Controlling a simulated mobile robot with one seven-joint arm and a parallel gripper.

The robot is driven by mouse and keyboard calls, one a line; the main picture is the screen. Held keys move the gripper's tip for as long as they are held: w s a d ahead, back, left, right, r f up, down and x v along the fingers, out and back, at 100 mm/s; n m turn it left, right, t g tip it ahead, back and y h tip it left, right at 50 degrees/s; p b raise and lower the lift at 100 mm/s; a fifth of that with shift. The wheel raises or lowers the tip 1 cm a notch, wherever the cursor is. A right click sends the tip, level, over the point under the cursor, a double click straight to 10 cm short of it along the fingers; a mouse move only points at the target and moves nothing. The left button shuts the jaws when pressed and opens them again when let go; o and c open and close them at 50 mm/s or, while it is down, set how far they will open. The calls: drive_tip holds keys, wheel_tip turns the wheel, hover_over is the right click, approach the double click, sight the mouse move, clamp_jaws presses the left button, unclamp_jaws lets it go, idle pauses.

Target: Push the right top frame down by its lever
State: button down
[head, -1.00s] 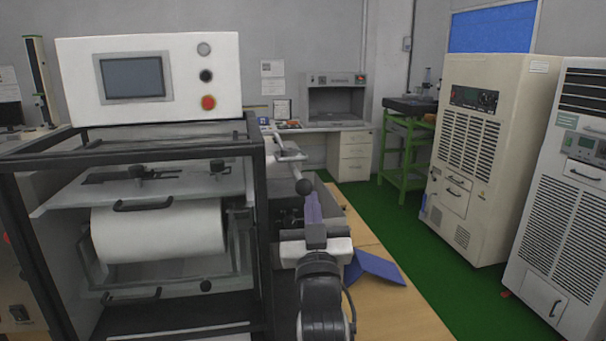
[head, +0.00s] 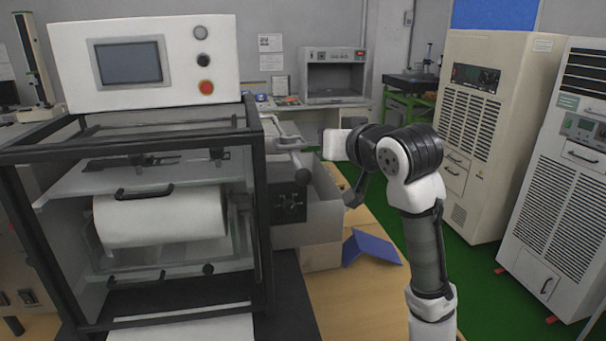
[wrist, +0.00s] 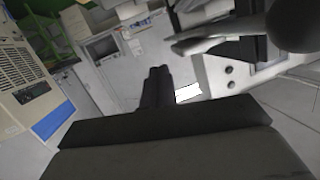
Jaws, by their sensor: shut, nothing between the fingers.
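The right top frame (head: 284,139) is a grey metal frame on the right side of the black-framed machine. Its lever ends in a dark round knob (head: 302,176) that hangs in front of a grey box. In the wrist view a large dark rounded shape (wrist: 300,24) at the top right looks like this knob, with a grey bar beside it. My gripper (wrist: 157,74) has its dark fingers together and empty in the wrist view, apart from the bar. In the head view the white gripper body (head: 337,144) is right of the lever; its fingers are hard to make out.
The machine (head: 150,230) with a white roll and control panel (head: 145,62) fills the left. A grey box (head: 315,205) and a blue folded sheet (head: 372,246) are on the wooden table (head: 350,305). Cream cabinets (head: 480,130) stand at right.

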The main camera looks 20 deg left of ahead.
drive_tip(key=s+d+r+g+h, duration=0.1)
drive_tip(key=s+r+g+h, duration=0.2)
drive_tip(key=s, duration=0.3)
drive_tip(key=s+d+r+n+g+h, duration=0.1)
drive_tip(key=s+r+g+h, duration=0.2)
drive_tip(key=s, duration=0.4)
drive_tip(key=shift+s+r+g+h, duration=0.3)
drive_tip(key=shift+g+h, duration=0.2)
drive_tip(key=shift+h, duration=0.2)
